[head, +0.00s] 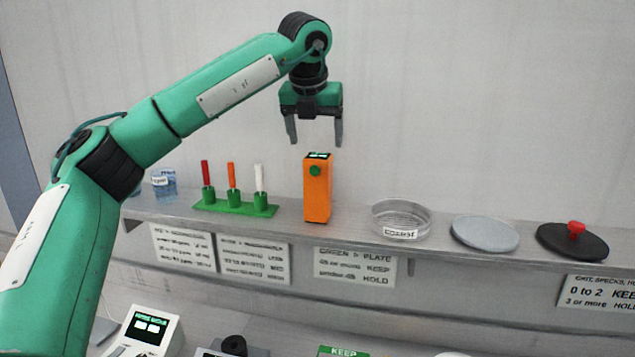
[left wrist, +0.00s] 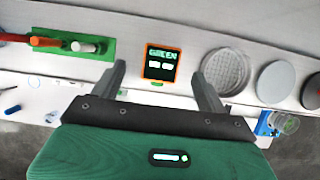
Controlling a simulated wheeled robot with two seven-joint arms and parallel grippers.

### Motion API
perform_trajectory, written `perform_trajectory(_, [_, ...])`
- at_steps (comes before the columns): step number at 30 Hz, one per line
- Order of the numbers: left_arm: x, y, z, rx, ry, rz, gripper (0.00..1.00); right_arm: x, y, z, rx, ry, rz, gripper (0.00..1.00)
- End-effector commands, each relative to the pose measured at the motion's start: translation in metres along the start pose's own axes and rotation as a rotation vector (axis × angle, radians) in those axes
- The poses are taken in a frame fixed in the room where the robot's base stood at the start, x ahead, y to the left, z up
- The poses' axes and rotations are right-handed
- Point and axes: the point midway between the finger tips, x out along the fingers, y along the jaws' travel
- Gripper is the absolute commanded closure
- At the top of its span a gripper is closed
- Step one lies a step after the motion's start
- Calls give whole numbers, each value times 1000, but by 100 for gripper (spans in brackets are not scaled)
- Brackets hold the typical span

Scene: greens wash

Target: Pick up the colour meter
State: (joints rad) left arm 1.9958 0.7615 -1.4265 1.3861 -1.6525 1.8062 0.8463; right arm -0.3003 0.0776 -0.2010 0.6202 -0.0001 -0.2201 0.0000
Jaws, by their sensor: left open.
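The colour meter (head: 317,190) is an upright orange block with a green button and a small dark screen on top. It stands on the grey shelf in the middle of the head view. In the left wrist view its top (left wrist: 162,64) shows between the fingers, with green lettering on the screen. My left gripper (head: 314,143) points down just above the meter, open and empty, its fingers apart and not touching it. It also shows in the left wrist view (left wrist: 163,80). My right gripper is not in view.
On the shelf (head: 350,232), a green rack (head: 236,207) with red, orange and white sticks stands left of the meter. A clear dish (head: 401,219), a grey disc (head: 485,233) and a black disc with a red knob (head: 572,242) lie to the right. Devices stand below.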

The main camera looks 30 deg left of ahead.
Motion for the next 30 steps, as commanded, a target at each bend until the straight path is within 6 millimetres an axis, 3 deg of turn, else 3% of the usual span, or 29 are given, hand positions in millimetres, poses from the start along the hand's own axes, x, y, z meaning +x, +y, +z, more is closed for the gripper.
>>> perform_trajectory(4, [20, 0, 1, 0, 1, 0, 25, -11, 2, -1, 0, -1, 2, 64])
perform_trajectory(11, [34, 0, 0, 1, 0, -1, 25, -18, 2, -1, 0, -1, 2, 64])
perform_trajectory(21, [70, -2, -6, 1, 1, -1, 25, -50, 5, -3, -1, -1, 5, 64])
perform_trajectory(30, [83, -3, -8, 0, -1, -3, 25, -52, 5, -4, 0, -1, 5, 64])
